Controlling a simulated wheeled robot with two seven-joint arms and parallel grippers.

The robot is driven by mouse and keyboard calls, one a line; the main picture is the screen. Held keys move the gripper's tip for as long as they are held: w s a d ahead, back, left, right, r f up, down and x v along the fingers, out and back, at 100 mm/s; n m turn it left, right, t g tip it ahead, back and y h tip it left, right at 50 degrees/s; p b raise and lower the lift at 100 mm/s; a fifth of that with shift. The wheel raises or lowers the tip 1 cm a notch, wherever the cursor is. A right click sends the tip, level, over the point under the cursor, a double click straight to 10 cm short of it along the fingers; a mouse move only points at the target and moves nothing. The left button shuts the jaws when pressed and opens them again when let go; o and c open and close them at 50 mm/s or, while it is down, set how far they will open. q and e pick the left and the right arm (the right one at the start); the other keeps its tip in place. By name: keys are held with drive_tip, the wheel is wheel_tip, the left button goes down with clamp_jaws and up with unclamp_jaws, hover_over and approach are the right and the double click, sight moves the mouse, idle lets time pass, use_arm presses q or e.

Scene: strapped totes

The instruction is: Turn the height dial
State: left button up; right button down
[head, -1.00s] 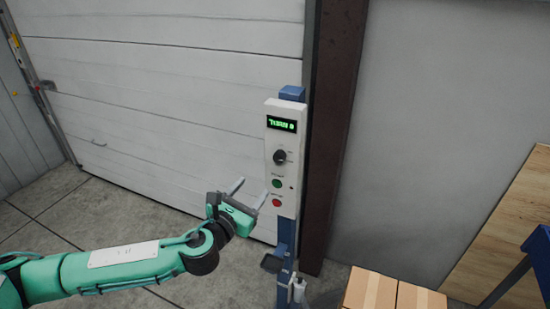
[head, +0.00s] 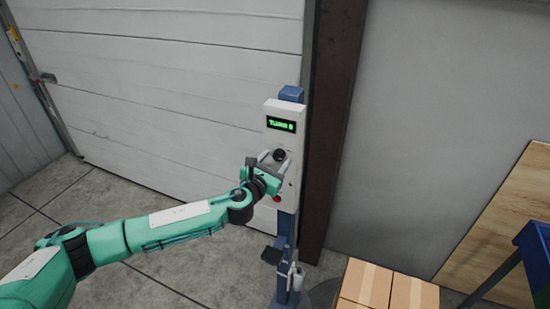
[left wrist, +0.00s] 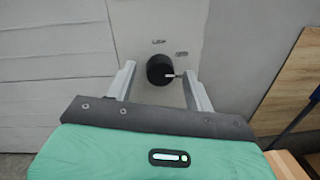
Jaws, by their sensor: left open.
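The height dial is a round black knob (head: 279,154) on the white control panel (head: 285,112), below a small display (head: 281,124) with green text that seems to read "TURN 0". In the left wrist view the dial (left wrist: 161,69) has a light pointer mark facing right. My left gripper (head: 275,157) is open in front of the panel. In the left wrist view its fingers (left wrist: 158,86) stand on either side of the dial, with a gap on each side. A red button (head: 277,199) shows just below the gripper. The green button is hidden behind the gripper. My right gripper is not in view.
The panel stands on a blue post (head: 286,240) beside a dark brown column (head: 334,110). A white sectional door (head: 160,80) is behind. Cardboard boxes (head: 388,290) and a wooden board (head: 500,215) are at the lower right. Grey floor is free at the left.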

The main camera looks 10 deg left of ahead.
use_arm(q)
drive_tip(key=shift+w, duration=0.15)
drive_tip(key=shift+c, duration=0.2)
drive_tip(key=c, duration=0.9)
